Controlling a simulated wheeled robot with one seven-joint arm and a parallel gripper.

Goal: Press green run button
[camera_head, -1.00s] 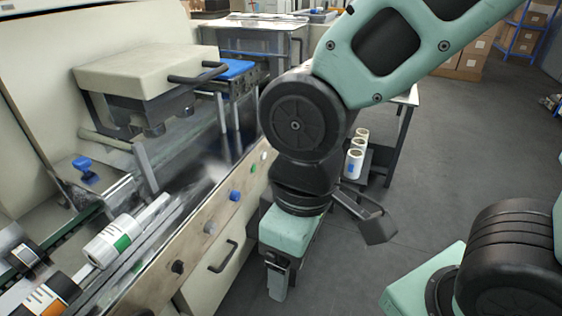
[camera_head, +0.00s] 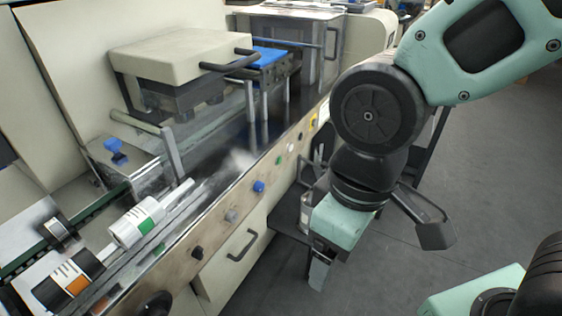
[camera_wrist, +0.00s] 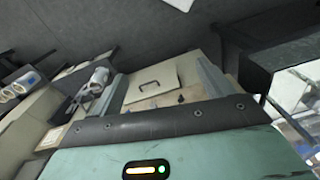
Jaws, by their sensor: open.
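The wrapper's front panel (camera_head: 215,238) carries a row of knobs and buttons. A small green button (camera_head: 278,160) sits past the blue knob (camera_head: 258,186), towards the far end of the row. My gripper (camera_head: 318,272) hangs pointing down in front of the machine, to the right of the panel and apart from it. In the wrist view, my gripper (camera_wrist: 166,84) is open and empty, its two grey fingers well apart. The panel with its drawer handle (camera_wrist: 150,86) shows between them. I cannot make out the green button in that view.
A grey knob (camera_head: 231,215) and a black knob (camera_head: 197,252) are nearer along the panel. A yellow-backed button (camera_head: 312,122) is at its far end. A drawer handle (camera_head: 242,244) projects below. Open floor (camera_head: 480,200) lies to the right.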

